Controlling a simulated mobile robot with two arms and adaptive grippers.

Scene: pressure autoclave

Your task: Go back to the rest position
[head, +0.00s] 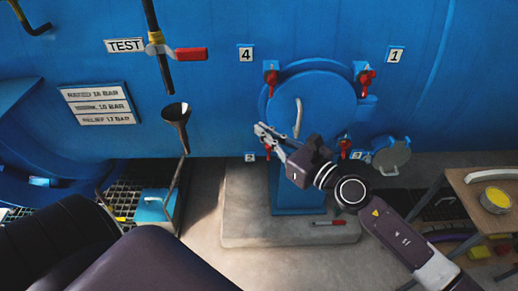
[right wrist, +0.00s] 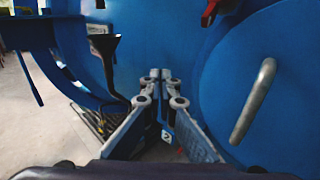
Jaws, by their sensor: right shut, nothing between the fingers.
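My right gripper (head: 262,131) is in front of the lower left edge of the round blue door (head: 318,105), near the label 2 (head: 250,157). Its fingers are together with nothing between them. In the right wrist view the shut fingertips (right wrist: 160,76) point at the blue wall, and the door's grey bar handle (right wrist: 253,102) is to the right, apart from the fingers. My right arm reaches in from the lower right. My left gripper is out of view.
Red clamps (head: 367,79) surround the door. A red-handled valve (head: 190,54) and a dark funnel (head: 177,115) are on the left. A wooden table (head: 482,207) with a yellow-edged disc (head: 496,199) stands at right.

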